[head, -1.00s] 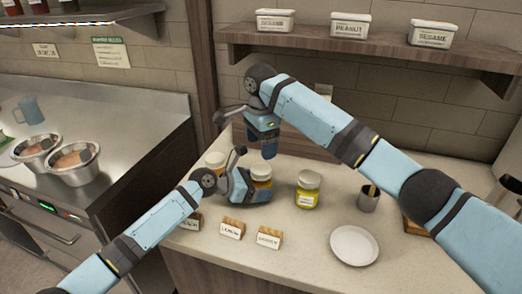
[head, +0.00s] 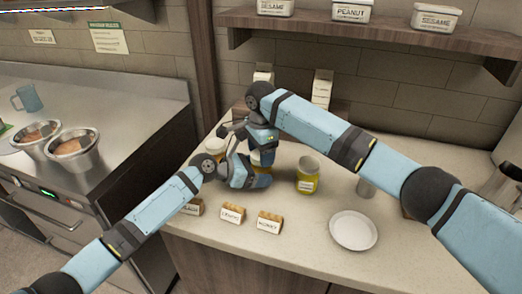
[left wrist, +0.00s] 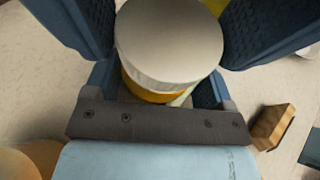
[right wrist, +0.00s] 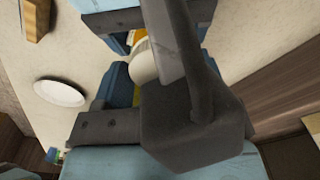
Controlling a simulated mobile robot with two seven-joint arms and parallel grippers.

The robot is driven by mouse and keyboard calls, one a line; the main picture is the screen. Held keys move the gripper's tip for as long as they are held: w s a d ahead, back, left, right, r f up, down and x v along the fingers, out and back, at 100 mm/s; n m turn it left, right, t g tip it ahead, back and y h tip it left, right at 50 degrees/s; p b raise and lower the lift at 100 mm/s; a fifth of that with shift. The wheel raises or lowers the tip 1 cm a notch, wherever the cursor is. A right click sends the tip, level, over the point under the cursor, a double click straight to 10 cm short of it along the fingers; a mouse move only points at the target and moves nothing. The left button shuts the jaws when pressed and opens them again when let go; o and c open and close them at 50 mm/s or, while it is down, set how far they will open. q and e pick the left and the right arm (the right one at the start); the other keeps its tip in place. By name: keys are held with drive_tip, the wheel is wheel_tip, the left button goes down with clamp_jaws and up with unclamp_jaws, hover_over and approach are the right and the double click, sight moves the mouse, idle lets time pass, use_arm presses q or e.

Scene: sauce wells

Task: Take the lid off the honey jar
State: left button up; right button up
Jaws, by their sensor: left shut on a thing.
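The honey jar has amber contents (left wrist: 150,90) and a wide off-white lid (left wrist: 168,42), which is on it in the left wrist view. It stands upright on the counter. My left gripper (head: 252,174) is shut on the honey jar, its fingers either side of the body below the lid. My right gripper (head: 263,142) points down just above the jar and hides most of its lid in the head view. In the right wrist view its fingers (right wrist: 122,64) are apart, with the pale lid (right wrist: 143,65) by them; contact cannot be told.
A yellow jar (head: 307,180) stands right of the honey jar, and another pale-lidded jar (head: 214,146) left. Wooden label blocks (head: 269,222) line the front edge. A shelf (head: 390,32) hangs behind.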

drive_tip(key=c, duration=0.6)
drive_tip(key=o, duration=1.1)
drive_tip(key=shift+c, duration=0.2)
drive_tip(key=shift+r, duration=0.1)
wheel_tip(320, 180, up, 8)
drive_tip(key=shift+f, duration=0.2)
drive_tip(key=shift+c, duration=0.3)
drive_tip(key=shift+f, duration=3.9)
